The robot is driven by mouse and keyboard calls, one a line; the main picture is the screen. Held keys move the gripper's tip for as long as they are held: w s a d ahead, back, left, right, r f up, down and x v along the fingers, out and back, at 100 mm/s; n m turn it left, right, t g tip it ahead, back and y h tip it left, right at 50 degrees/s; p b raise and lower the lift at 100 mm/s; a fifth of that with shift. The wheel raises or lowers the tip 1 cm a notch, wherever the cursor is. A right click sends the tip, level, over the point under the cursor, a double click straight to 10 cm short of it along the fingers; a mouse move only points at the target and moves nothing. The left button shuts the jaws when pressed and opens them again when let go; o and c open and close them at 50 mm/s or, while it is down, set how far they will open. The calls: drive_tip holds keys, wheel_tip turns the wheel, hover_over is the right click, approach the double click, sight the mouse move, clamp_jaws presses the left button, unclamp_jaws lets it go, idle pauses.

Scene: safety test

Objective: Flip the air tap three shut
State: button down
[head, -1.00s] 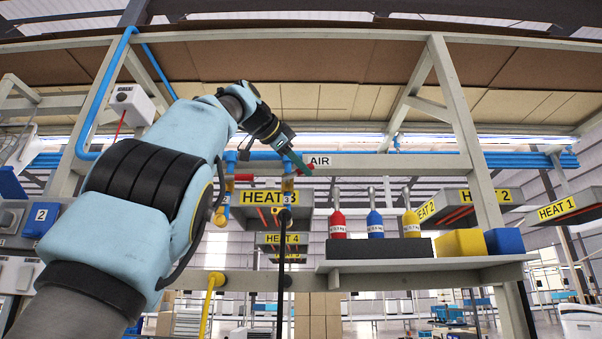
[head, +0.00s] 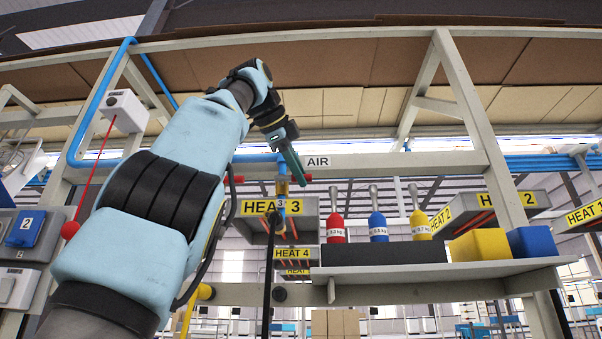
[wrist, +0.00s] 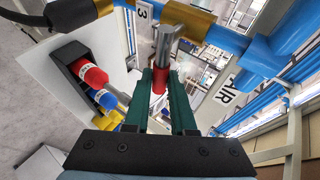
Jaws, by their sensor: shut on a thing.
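Air tap three has a red handle (wrist: 161,79) on a grey metal stem, joined to a brass body (wrist: 190,18) beside a tag marked 3 (wrist: 144,12). In the wrist view my gripper (wrist: 161,88) has its two green fingers on either side of the red handle, shut on it. In the head view my gripper (head: 296,166) is left of the AIR sign (head: 317,162). A red end (head: 307,178) shows just by the fingertips, and the brass part (head: 282,187) hangs below the blue pipe. The fingers partly hide the tap.
Another red handle (head: 236,180) is to the left. The HEAT 3 heater (head: 306,222) is behind and below. Red, blue and yellow weighted bottles (head: 378,227) stand in a black holder on a shelf (head: 440,275). A black hose (head: 267,275) hangs below the tap.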

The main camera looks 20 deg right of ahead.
drive_tip(key=shift+f, duration=0.1)
drive_tip(key=c, duration=0.8)
unclamp_jaws()
drive_tip(key=shift+o, duration=0.2)
drive_tip(key=p+v, duration=0.2)
drive_tip(key=v, duration=0.8)
drive_tip(key=shift+s+a+r, duration=0.15)
drive_tip(key=shift+s+r, duration=0.1)
drive_tip(key=shift+r, duration=0.05)
